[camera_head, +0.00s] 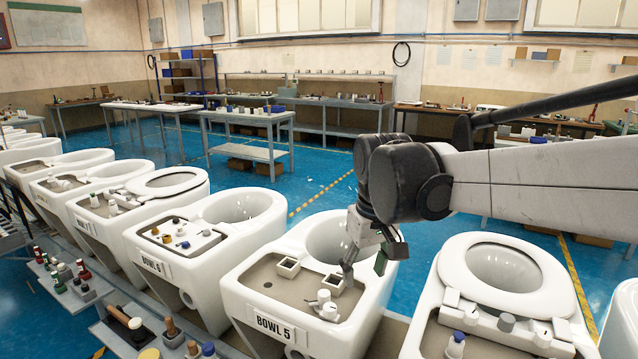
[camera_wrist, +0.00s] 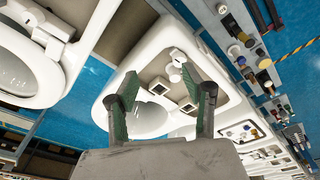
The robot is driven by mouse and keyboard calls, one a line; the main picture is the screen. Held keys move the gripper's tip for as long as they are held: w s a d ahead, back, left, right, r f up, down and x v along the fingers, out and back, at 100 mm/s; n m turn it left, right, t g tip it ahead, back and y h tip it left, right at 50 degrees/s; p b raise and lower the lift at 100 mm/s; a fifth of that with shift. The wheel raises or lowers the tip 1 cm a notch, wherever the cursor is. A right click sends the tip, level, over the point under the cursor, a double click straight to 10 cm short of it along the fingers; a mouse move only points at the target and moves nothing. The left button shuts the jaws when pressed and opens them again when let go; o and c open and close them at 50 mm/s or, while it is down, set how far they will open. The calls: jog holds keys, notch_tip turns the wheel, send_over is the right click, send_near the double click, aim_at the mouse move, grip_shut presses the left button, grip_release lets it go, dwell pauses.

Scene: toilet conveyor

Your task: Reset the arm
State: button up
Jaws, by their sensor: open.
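My gripper (camera_head: 362,265) is open over the toilet bowl marked BOWL 5 (camera_head: 272,300), near the edge between its flat deck and its round opening. In the wrist view the two green-padded fingers of my gripper (camera_wrist: 162,92) stand apart with nothing held between them. White fittings (camera_head: 324,304) stand on the BOWL 5 deck just below the fingers, with small square sockets (camera_head: 288,267) beside them. I cannot tell whether a fingertip touches the deck.
BOWL 6 (camera_head: 160,267) stands to the left and a bowl with a seat (camera_head: 505,270) to the right. A parts shelf (camera_head: 85,300) with small fittings runs along the front left. Workbenches (camera_head: 245,118) line the back, with open blue floor between.

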jog(key=s+d+f+m+t, duration=0.2)
jog(key=s+d, duration=0.3)
jog(key=s, duration=0.3)
jog(key=s+d+f+m+t, duration=0.2)
jog(key=s+d, duration=0.4)
jog(key=s, duration=0.3)
jog(key=shift+s+f+m+t, duration=0.2)
jog(key=shift+f+m+t, duration=0.1)
jog(key=shift+t, duration=0.3)
